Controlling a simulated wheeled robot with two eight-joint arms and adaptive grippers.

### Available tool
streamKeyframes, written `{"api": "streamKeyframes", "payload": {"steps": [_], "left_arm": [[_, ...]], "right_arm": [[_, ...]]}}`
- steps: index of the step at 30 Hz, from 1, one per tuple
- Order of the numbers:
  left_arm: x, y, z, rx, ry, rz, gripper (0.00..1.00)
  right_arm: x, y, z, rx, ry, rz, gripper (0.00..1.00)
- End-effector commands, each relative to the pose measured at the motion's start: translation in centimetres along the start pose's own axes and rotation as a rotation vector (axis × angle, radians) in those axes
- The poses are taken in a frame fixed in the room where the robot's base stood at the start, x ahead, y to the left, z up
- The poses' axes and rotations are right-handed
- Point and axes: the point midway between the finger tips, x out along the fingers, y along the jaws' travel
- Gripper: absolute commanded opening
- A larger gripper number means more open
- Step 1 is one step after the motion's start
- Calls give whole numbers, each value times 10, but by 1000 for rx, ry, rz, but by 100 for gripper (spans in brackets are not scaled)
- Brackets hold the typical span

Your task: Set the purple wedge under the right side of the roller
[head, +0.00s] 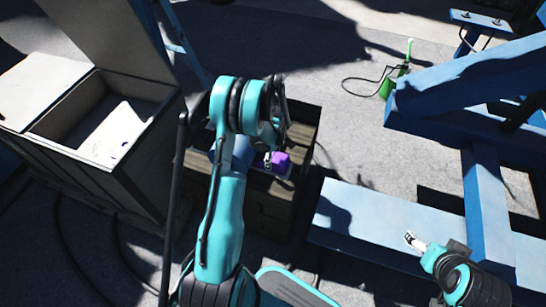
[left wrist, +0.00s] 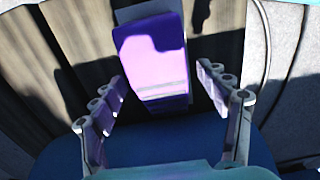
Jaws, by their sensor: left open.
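The purple wedge (head: 281,161) lies on a dark wooden crate (head: 266,212) in the middle of the head view. In the left wrist view the wedge (left wrist: 152,62) shows large, partly sunlit, between the fingers. My left gripper (head: 268,160) is open at the wedge; in the left wrist view its fingers (left wrist: 163,82) stand one on each side with gaps. My own arm hides part of the crate. My right gripper (head: 412,241) is at the lower right over a blue beam, small, its opening unclear. I cannot make out the roller.
A large blue steel frame (head: 480,90) fills the right, with a blue floor beam (head: 375,226). A lidded bin (head: 105,165) stands open at the left. A green object (head: 387,88) with a black cable is on the concrete floor behind.

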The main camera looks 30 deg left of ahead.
Motion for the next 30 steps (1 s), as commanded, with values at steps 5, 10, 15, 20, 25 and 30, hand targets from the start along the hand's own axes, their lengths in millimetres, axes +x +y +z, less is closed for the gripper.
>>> {"api": "streamKeyframes", "payload": {"steps": [5, 10, 15, 20, 25, 30], "left_arm": [[-14, 0, 0, 0, 0, 0, 75], [-50, 0, 0, 0, 0, 0, 75], [-86, 0, 0, 0, 0, 0, 75], [-110, 0, 0, 0, 0, 0, 75], [-120, 0, 0, 0, 0, 0, 75], [-121, 0, 0, 2, 0, 0, 75]], "right_arm": [[0, 0, 0, 0, 0, 0, 75], [0, 0, 0, 0, 0, 0, 75], [0, 0, 0, 0, 0, 0, 75], [0, 0, 0, 0, 0, 0, 75], [0, 0, 0, 0, 0, 0, 75], [0, 0, 0, 0, 0, 0, 75]]}}
